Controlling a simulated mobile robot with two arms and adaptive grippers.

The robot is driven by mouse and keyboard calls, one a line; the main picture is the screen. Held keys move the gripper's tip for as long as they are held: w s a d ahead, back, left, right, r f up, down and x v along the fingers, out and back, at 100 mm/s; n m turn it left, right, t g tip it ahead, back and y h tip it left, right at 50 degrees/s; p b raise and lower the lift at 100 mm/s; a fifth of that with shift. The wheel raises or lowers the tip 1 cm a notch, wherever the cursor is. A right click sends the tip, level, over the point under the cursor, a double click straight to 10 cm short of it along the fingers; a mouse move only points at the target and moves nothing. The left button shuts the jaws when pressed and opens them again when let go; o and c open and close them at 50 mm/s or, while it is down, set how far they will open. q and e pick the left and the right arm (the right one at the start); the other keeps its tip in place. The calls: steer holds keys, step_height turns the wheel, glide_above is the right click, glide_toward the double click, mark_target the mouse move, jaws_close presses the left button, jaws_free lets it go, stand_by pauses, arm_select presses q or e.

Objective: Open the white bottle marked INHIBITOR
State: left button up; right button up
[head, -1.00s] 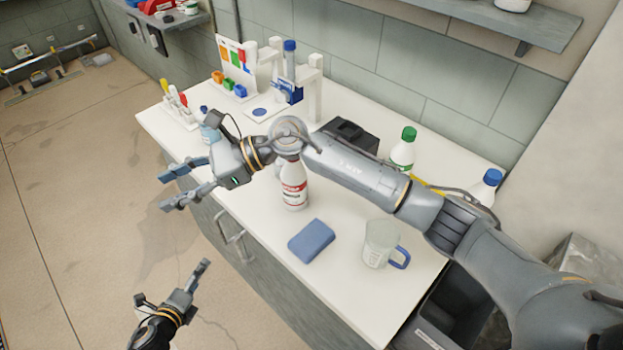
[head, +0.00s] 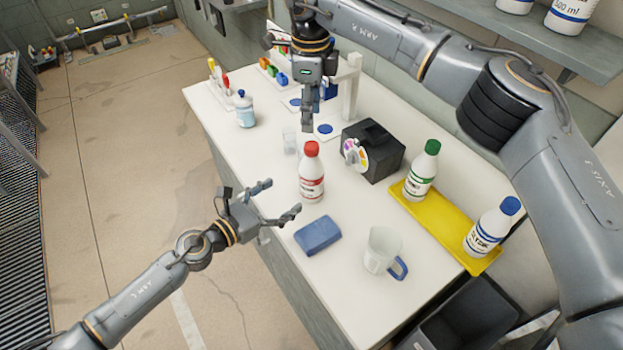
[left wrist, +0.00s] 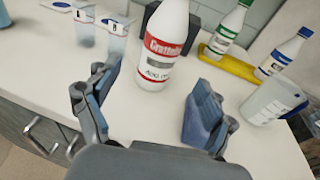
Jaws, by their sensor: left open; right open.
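A white bottle with a red cap (head: 311,178) stands upright on the bench; the left wrist view shows its red label band (left wrist: 162,45), but I cannot read INHIBITOR on it. A green-capped white bottle (head: 421,172) and a blue-capped white bottle (head: 492,230) stand on a yellow tray (head: 440,220); their lettering is too small to read. My left gripper (head: 281,200) is open and empty, left of the red-capped bottle and apart from it. My right gripper (head: 307,122) is open and empty, pointing down above the bench behind that bottle.
A blue sponge-like block (head: 318,235) and a clear mug with a blue handle (head: 381,250) are in front. A black box with a coloured dial (head: 374,152) stands behind. A blue-capped flask (head: 245,110) and clear beakers (head: 290,142) stand left. A shelf overhangs top right.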

mark_target(303, 183)
arm_select(q)
steer(key=x, duration=0.8)
steer(key=shift+w+d, duration=0.2)
steer(key=shift+d, duration=0.1)
arm_select(e)
steer(key=shift+d, duration=0.1)
